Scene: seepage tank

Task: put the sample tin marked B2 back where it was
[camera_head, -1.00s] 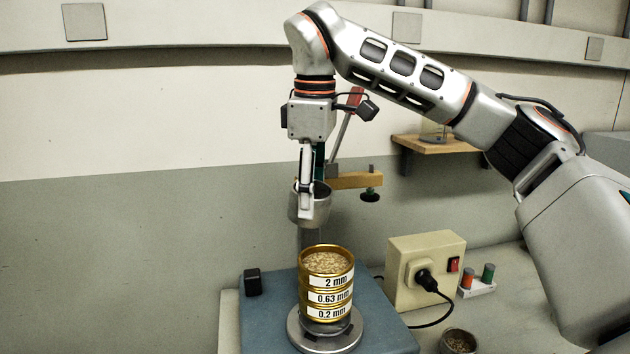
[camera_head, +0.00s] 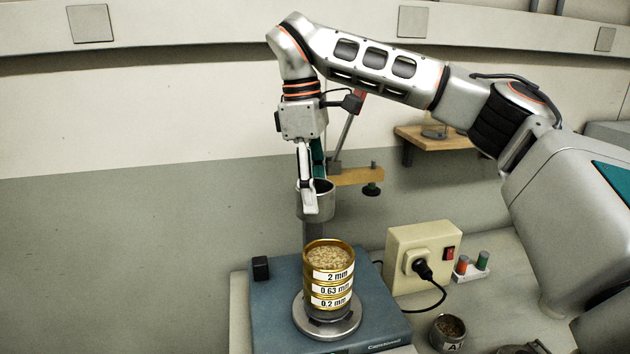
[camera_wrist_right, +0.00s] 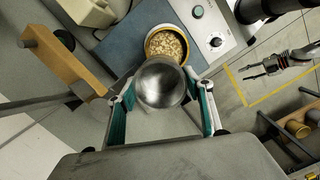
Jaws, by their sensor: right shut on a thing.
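My right gripper (camera_head: 312,208) is shut on a grey metal tin (camera_head: 322,198). It holds the tin in the air above and slightly behind the brass sieve stack (camera_head: 328,258). In the right wrist view the held tin (camera_wrist_right: 162,84) sits between the fingers and its inside looks bare and shiny. No marking on it is visible, so I cannot read B2. My left gripper (camera_wrist_right: 264,68) shows only in the right wrist view, off to the right, with its fingers apart and nothing between them. A filled tin labelled A1 (camera_head: 448,333) stands on the bench, right of the sieve shaker.
The stack, filled with grains and labelled 2, 0.63 and 0.2 mm, stands on a blue shaker (camera_head: 272,315). A wooden arm (camera_head: 358,176) juts out beside the held tin. A socket box (camera_head: 408,270) stands to the right. Another tin (camera_head: 520,350) is cut off below.

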